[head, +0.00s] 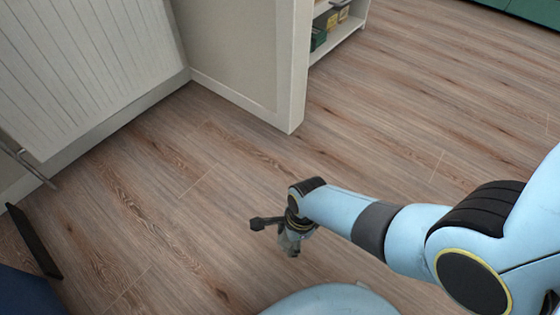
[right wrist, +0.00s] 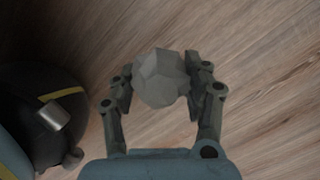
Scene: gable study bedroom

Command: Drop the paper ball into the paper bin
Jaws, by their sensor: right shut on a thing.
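My right gripper (head: 288,243) is held out over the wooden floor in the head view, at the end of my light blue right arm. In the right wrist view the right gripper (right wrist: 160,88) is shut on a grey, faceted paper ball (right wrist: 160,78), which sits between its two fingers with bare floor behind it. In the head view the ball is hard to tell apart from the gripper. My left gripper is not in view. No paper bin can be made out in either view.
A white half wall (head: 250,60) ends in a corner at upper middle. Behind it stands a white shelf (head: 345,30) with several small items. A dark blue thing (head: 25,292) and a dark panel (head: 35,242) are at lower left. The wooden floor (head: 420,120) is clear in the middle and right.

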